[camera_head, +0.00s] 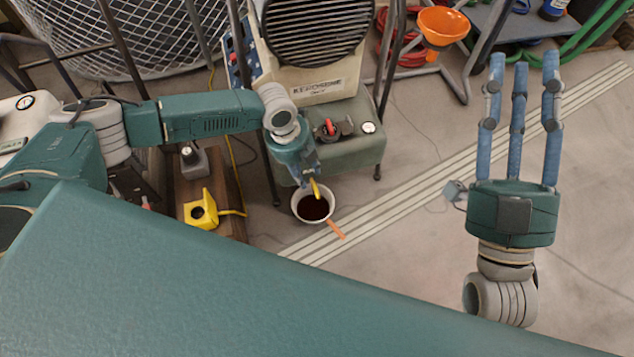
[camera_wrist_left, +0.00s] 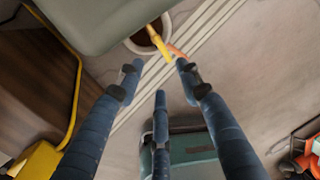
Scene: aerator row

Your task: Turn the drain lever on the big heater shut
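The big heater (camera_head: 318,45) carries the label KEROSENE and stands over a grey-green tank (camera_head: 350,152) at the top middle. A yellow drain lever (camera_head: 316,188) hangs at the tank's lower front edge, tilted. It also shows in the left wrist view (camera_wrist_left: 158,42), its tip near the gap between my fingertips. My left gripper (camera_wrist_left: 157,72) is open with fingers spread and does not visibly touch the lever. In the head view it (camera_head: 304,172) is beside the tank's front, its fingers mostly hidden. My right gripper (camera_head: 521,64) is open and empty over the floor at right.
A white pan (camera_head: 299,207) of dark liquid sits on the floor below the lever, with an orange handle (camera_head: 336,230). A yellow object (camera_head: 201,209) sits on a wooden surface to the left. An orange funnel (camera_head: 443,23) stands at the back.

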